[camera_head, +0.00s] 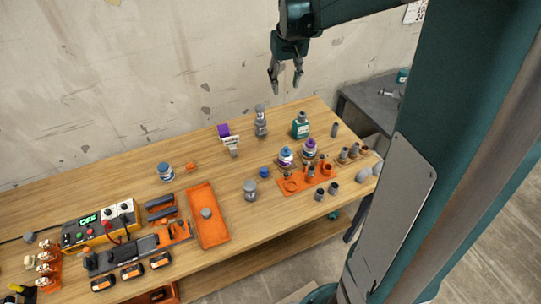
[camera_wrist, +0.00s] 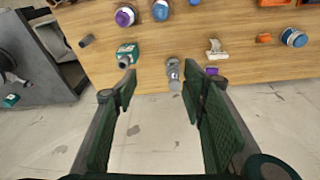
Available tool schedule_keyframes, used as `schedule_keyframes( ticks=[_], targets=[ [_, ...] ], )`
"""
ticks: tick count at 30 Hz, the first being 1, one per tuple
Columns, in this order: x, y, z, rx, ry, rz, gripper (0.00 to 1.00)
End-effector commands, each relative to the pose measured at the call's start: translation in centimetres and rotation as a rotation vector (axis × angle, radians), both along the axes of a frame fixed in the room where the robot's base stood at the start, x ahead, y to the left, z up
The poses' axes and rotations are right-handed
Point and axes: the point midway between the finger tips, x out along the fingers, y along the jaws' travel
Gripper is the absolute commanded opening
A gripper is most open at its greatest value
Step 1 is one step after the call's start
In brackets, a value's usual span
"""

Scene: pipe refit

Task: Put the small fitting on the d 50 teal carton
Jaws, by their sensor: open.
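My gripper (camera_head: 286,86) is open and empty, high above the back edge of the wooden table; its two fingers frame the wrist view (camera_wrist: 162,85). A teal carton (camera_head: 301,130) with a white label stands near the back right of the table; a grey round piece shows at its top. It also shows in the wrist view (camera_wrist: 127,48), beside the left fingertip. The d 50 marking is too small to read. Several grey fittings stand about, such as one at the front middle (camera_head: 250,190) and a small one right of the carton (camera_head: 335,130); I cannot tell which is meant.
A tall grey fitting (camera_head: 261,122) stands left of the carton. An orange rack (camera_head: 292,187) with fittings and purple- and blue-topped cans lie in front. An orange tray (camera_head: 208,228) and a control box (camera_head: 100,224) are left. A grey side table (camera_head: 375,105) holds another teal item (camera_head: 402,75).

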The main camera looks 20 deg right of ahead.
Motion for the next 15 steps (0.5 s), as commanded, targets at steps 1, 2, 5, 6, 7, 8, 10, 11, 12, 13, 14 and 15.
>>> schedule_keyframes(
  ticks=[1, 2, 5, 6, 7, 8, 10, 11, 12, 13, 14, 15],
  targets=[
    [-0.9, 0.9, 0.6, -0.002, -0.01, 0.006, 0.42],
    [-1.3, 1.4, 0.9, -0.004, -0.016, 0.009, 0.42],
    [-2.8, 2.8, 1.9, -0.008, -0.036, 0.017, 0.42],
    [-3.4, 3.3, 2.2, -0.009, -0.045, 0.02, 0.42],
    [-3.8, 3.8, 2.5, -0.01, -0.05, 0.022, 0.42],
    [-4.3, 4.2, 2.7, -0.011, -0.056, 0.026, 0.42],
    [-5.4, 5.1, 3.3, -0.013, -0.07, 0.031, 0.42],
    [-5.8, 5.5, 3.5, -0.014, -0.077, 0.034, 0.42],
    [-6.4, 6.0, 3.8, -0.016, -0.085, 0.037, 0.42],
    [-6.9, 6.4, 4.0, -0.017, -0.091, 0.04, 0.42],
    [-7.4, 6.8, 4.1, -0.017, -0.097, 0.043, 0.42],
    [-8.1, 7.3, 4.4, -0.019, -0.105, 0.047, 0.42]
  ],
)
